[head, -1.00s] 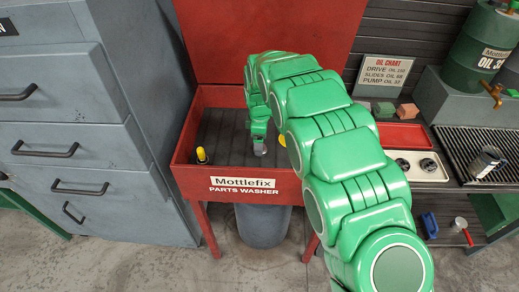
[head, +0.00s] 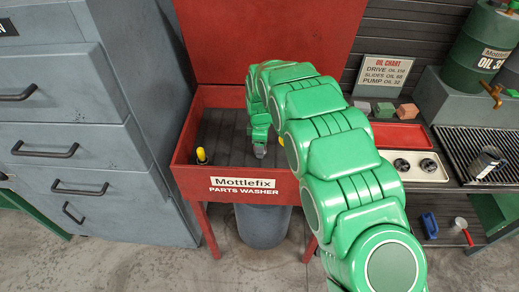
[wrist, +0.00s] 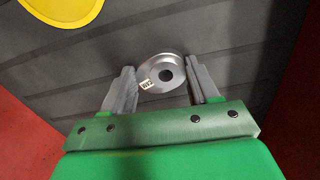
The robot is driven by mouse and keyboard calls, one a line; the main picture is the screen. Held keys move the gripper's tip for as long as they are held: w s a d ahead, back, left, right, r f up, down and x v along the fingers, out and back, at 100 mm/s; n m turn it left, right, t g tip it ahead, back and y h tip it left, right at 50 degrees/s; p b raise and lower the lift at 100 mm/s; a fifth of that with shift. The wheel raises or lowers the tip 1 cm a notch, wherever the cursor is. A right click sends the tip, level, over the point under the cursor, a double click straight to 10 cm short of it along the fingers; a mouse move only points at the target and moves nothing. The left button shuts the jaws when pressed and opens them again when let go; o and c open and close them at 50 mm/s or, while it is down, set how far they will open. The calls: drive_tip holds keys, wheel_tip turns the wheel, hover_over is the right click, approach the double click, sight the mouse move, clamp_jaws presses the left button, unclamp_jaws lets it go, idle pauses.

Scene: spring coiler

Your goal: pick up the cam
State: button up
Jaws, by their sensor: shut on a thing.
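The cam (wrist: 158,77) shows in the wrist view as a grey metal disc with a dark round hole and a small white label. It is between the two grey fingers of my gripper (wrist: 164,90), which are shut on it. The ribbed dark floor of the red parts washer (head: 250,186) lies behind it. In the head view my gripper (head: 260,152) points down inside the washer. The cam cannot be made out clearly there.
A yellow-topped thing (head: 201,155) stands at the washer's left front. A yellow round thing (wrist: 62,10) is at the wrist view's upper left. Red washer walls surround my gripper. To the right are a red tray (head: 398,135) and a white tray with round parts (head: 412,166).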

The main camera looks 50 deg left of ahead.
drive_tip(key=shift+r, duration=1.6)
drive_tip(key=shift+s+d+r, duration=0.25)
drive_tip(key=shift+d+r, duration=0.15)
drive_tip(key=shift+r, duration=0.15)
drive_tip(key=s+d+r, duration=0.7)
drive_tip(key=d+r, duration=0.1)
drive_tip(key=d, duration=0.3)
drive_tip(key=shift+r, duration=0.35)
